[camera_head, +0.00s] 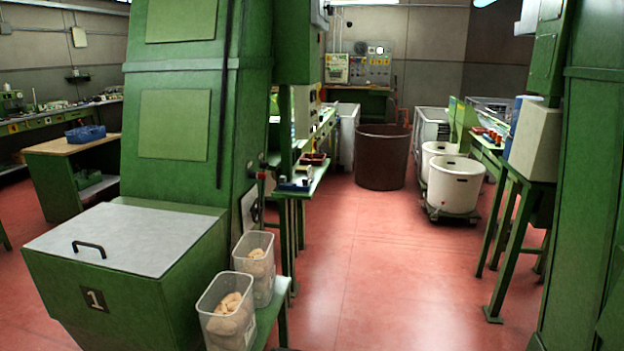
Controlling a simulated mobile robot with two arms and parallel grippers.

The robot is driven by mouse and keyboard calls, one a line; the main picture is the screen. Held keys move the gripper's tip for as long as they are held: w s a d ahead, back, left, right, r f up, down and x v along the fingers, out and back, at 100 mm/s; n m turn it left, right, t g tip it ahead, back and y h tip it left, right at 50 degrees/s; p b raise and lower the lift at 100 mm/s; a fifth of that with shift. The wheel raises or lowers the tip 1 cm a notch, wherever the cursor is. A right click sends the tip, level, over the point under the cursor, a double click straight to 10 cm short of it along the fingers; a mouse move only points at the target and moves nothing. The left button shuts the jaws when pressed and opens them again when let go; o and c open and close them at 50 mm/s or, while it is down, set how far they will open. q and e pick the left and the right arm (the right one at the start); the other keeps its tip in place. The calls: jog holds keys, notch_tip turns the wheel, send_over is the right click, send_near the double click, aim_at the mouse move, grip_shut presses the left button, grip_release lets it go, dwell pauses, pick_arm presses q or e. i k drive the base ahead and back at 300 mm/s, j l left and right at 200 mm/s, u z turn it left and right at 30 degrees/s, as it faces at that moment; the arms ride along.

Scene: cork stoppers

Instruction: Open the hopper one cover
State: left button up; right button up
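The green hopper marked with a "1" (95,299) stands at the lower left, joined to a tall green machine (175,100). Its flat light-grey cover (140,238) lies closed over the top. A black bar handle (89,248) sits on the cover towards its left front edge. Neither of my grippers shows in the head view.
Two clear bins (228,312) of pale corks stand on a green shelf right of the hopper. A brown tub (382,158) and white tubs (455,186) stand further back. Green benches line the right side. The red floor (385,270) in the middle is clear.

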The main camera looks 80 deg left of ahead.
aim_at(146, 242)
jog(key=j+u, duration=0.1)
jog(key=u, duration=0.4)
jog(key=i+j+u, duration=0.1)
jog(key=u, duration=0.35)
jog(key=i+u, duration=0.15)
jog(key=u, duration=0.35)
jog(key=i+u, duration=0.1)
jog(key=u, duration=0.4)
jog(key=i+u, duration=0.1)
jog(key=u, duration=0.35)
jog(key=i+l+u, duration=1.2)
jog(key=l, duration=0.3)
jog(key=i+l+u, duration=0.15)
jog(key=l+u, duration=0.2)
jog(key=l, duration=0.15)
jog(key=i+l, duration=0.1)
jog(key=l, duration=0.25)
jog(key=i+l, duration=0.1)
jog(key=l, duration=0.3)
jog(key=i+l, duration=0.1)
jog(key=l, duration=0.25)
jog(key=i+l, duration=0.1)
jog(key=l, duration=0.25)
jog(key=u, duration=1.8)
